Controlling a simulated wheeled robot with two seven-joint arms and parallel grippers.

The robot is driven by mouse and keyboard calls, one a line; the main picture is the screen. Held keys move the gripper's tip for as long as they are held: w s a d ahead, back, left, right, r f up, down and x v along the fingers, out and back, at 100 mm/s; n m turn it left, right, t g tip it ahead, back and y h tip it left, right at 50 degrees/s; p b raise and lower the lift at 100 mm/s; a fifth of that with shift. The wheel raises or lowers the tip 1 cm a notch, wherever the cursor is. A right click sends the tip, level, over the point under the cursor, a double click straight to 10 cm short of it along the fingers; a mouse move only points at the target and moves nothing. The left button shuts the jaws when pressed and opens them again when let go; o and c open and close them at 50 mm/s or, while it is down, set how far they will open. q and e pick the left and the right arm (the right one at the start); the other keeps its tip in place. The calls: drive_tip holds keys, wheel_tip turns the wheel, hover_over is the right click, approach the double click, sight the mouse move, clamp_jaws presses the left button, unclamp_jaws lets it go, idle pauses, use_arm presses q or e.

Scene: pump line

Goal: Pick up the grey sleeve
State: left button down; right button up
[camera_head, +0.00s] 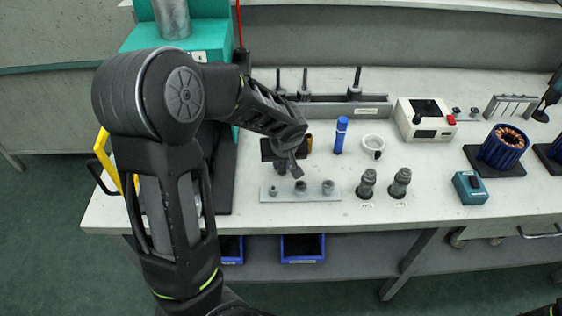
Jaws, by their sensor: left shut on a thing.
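My left gripper (285,161) reaches in from the left and points down over the back of a light grey plate (285,197). It is shut on a small grey piece, which looks like the grey sleeve (297,171). The fingers hide most of this piece, and I cannot tell whether it is clear of the plate. Small grey fittings stand on the plate just in front of the gripper, one at the left (272,188) and one at the right (328,187).
A blue cylinder (341,135), a white ring-shaped cup (373,146) and two dark grey fittings (367,184) stand to the right. A long grey rack (335,108) lies behind. A teal box (470,187) sits farther right. The tabletop's front strip is clear.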

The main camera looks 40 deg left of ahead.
sight(283, 165)
idle(0.6)
use_arm(q)
wheel_tip(283, 165, up, 10)
idle(0.4)
drive_tip(key=shift+d, duration=0.1)
idle(0.4)
